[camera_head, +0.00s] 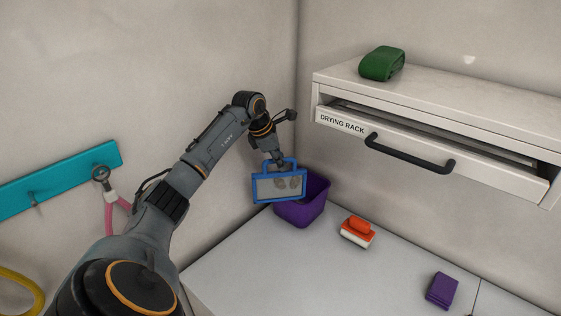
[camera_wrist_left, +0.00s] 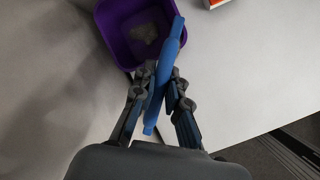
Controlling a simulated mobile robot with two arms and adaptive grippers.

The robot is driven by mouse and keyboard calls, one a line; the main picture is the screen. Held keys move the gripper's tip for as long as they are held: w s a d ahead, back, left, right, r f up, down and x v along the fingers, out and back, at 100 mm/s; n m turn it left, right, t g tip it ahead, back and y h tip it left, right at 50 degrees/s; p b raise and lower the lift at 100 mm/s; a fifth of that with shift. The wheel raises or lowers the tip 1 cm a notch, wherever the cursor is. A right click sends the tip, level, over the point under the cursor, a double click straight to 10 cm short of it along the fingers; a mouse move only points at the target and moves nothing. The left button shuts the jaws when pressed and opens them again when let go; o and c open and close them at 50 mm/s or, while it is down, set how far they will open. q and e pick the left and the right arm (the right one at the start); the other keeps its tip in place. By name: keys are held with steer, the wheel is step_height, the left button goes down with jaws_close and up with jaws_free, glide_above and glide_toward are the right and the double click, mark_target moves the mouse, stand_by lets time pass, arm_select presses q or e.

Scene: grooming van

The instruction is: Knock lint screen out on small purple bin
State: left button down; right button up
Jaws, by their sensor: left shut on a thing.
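The lint screen (camera_head: 265,188) has a blue frame, a grey mesh with darker lint patches, and a handle on top. My left gripper (camera_head: 279,161) is shut on its handle and holds it upright in front of the small purple bin (camera_head: 313,207). The bin stands on the counter in the corner. In the left wrist view the blue screen frame (camera_wrist_left: 170,50) runs between the fingers of the gripper (camera_wrist_left: 160,88) and overlaps the right side of the bin (camera_wrist_left: 117,42). A greyish clump (camera_wrist_left: 145,33) shows inside the bin. My right gripper is not in view.
An orange and white brush (camera_head: 357,231) and a folded purple cloth (camera_head: 442,290) lie on the counter (camera_head: 270,270). A drying rack drawer (camera_head: 430,150) juts out above, with a green roll (camera_head: 382,64) on top. A teal hook rail (camera_head: 60,180) is on the left wall.

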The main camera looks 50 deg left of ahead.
arm_select(q)
steer(key=shift+f+b, duration=0.5)
steer(key=shift+f, duration=0.2)
steer(key=shift+s+d+f, duration=0.1)
steer(key=shift+f, duration=0.05)
stand_by(1.4)
steer(key=shift+r+p, duration=0.55)
steer(key=shift+r, duration=0.35)
steer(key=shift+r+p, duration=0.9)
steer(key=shift+r, duration=1.25)
